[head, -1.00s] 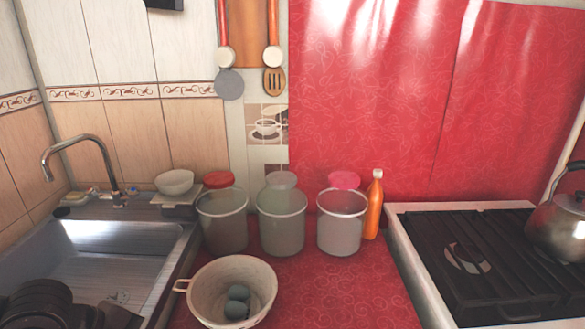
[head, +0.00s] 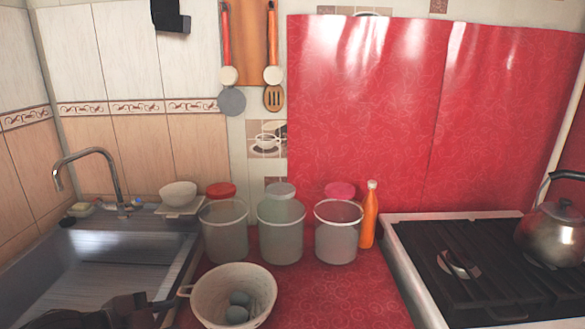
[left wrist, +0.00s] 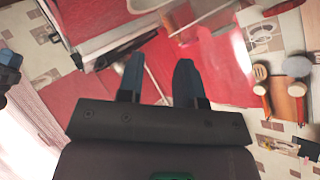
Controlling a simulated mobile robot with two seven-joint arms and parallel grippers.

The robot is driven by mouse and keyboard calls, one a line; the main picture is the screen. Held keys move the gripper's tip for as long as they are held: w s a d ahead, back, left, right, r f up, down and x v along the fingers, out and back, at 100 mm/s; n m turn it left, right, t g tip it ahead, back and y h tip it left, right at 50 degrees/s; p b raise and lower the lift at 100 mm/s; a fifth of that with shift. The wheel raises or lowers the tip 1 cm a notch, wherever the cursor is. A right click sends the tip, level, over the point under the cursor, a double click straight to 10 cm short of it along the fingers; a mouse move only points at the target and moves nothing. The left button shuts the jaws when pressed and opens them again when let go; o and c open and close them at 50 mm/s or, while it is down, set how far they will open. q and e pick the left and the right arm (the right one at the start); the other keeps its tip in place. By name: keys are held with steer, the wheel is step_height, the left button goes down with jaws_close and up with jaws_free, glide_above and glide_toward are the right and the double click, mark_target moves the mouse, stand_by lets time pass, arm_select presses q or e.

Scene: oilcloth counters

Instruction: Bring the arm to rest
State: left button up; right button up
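My left gripper (left wrist: 160,74) shows in the left wrist view with its two dark blue fingers spread apart. It is open, with nothing between the fingertips. In the head view, dark parts of my left arm (head: 110,314) show at the bottom left edge, over the front of the sink.
A metal sink (head: 95,262) and tap (head: 118,180) are at left. A pale pan (head: 208,292) holding greyish eggs stands before several containers (head: 281,240). An orange bottle (head: 369,218) stands behind. A stove (head: 470,300) with a kettle (head: 550,236) is at right.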

arm_select(q)
steer(key=s+a+f+n+y, duration=0.2)
steer(key=s+f+n+y, duration=0.1)
steer(key=s+f+n, duration=0.4)
steer(key=s+a+f+n+t+y, duration=0.1)
steer(key=s+f+n+y, duration=0.3)
steer(key=s+f+n, duration=0.4)
steer(key=s+a+f, duration=0.1)
steer(key=s+f, duration=0.4)
steer(key=f, duration=0.4)
steer(key=shift+a+y+p, duration=0.3)
steer(key=shift+a, duration=0.1)
steer(key=shift+s, duration=0.1)
